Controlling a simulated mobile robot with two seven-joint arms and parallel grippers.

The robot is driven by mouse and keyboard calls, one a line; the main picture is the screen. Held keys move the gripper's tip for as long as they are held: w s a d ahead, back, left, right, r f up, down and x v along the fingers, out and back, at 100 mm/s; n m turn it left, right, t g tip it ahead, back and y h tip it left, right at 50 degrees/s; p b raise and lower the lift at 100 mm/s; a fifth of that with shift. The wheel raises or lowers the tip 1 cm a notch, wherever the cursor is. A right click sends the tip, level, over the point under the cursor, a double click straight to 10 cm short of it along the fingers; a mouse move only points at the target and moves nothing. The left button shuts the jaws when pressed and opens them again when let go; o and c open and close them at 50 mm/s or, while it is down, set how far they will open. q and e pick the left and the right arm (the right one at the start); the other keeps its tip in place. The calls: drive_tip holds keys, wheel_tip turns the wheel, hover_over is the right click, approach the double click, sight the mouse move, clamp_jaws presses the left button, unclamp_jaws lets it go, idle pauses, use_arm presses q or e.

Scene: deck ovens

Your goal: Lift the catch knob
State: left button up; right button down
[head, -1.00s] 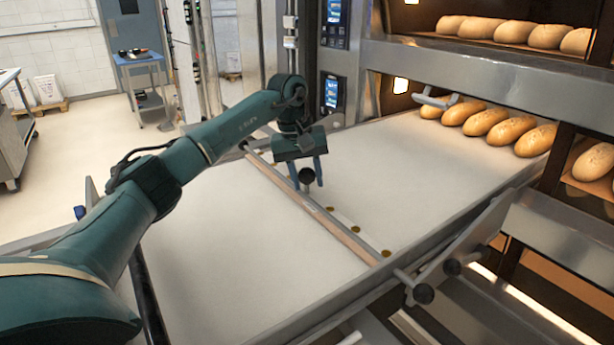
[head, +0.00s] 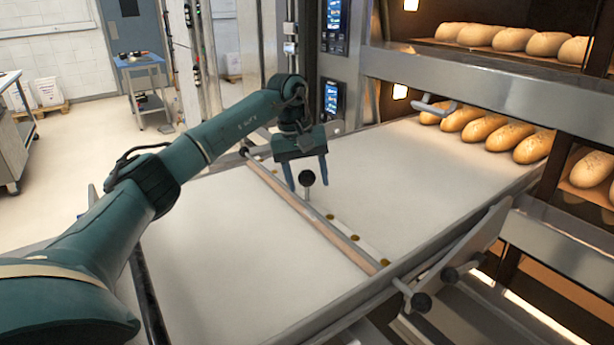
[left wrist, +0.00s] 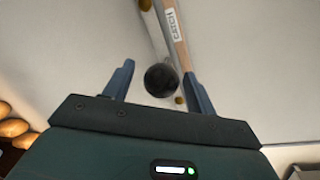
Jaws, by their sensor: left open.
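The catch knob (head: 307,178) is a dark ball on a short stem. It stands upright at the cross bar (head: 335,236) on the pale loader belt (head: 420,165). My left gripper (head: 307,186) is open above the bar, with its two blue fingers on either side of the knob in the head view. In the left wrist view the knob (left wrist: 161,80) shows between the open fingers (left wrist: 158,85), nearer the right finger. I cannot tell whether a finger touches it. A label reading "CATCH" (left wrist: 173,22) is on the bar. My right gripper is not in view.
Several loaves (head: 485,130) lie in the oven deck at the right, under a metal handle (head: 436,104). More loaves (head: 510,38) fill the deck above. A metal side rail with a black knob (head: 421,302) runs along the front right. The belt's left part is clear.

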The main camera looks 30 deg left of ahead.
use_arm(q)
wheel_tip(320, 180, up, 13)
drive_tip(key=s+a, duration=0.1)
drive_tip(key=a, duration=0.1)
drive_tip(key=shift+s+b, duration=0.25)
drive_tip(key=shift+b, duration=0.05)
drive_tip(key=shift+f, duration=0.1)
idle(0.4)
